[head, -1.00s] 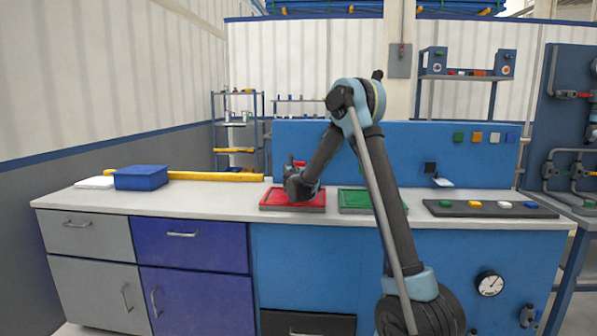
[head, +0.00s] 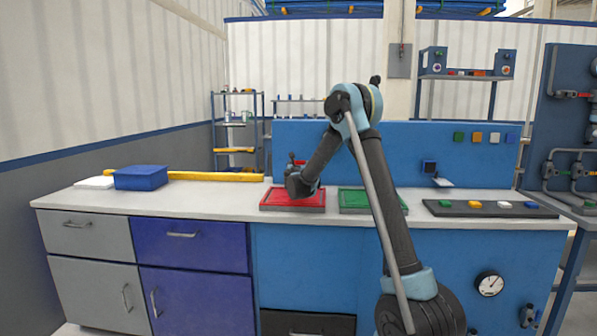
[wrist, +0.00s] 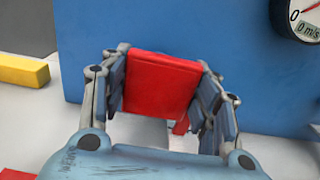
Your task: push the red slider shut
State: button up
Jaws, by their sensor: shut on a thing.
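A red block (wrist: 160,83) sits between the two fingers of my gripper (wrist: 163,70) in the wrist view, with a finger along each side. A smaller red part (wrist: 181,127) shows below its lower right corner. In the head view my gripper (head: 296,180) is low over the bench, at the red tray-like panel (head: 293,204), and hides part of it. A bit of red (head: 300,162) shows just behind the gripper. I cannot tell whether the held red block is the slider, or how far any slider is from shut.
A green panel (head: 355,200) lies right of the red one. A blue upright board (head: 370,140) stands close behind the gripper. A yellow bar (head: 215,176) and a blue box (head: 141,178) lie on the left. A dark strip (head: 480,210) with coloured pieces lies right.

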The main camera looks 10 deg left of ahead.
jog(key=shift+w, duration=0.75)
jog(key=o, duration=1.5)
jog(key=shift+s, duration=0.1)
jog(key=s, duration=1.1)
jog(key=shift+s, duration=0.4)
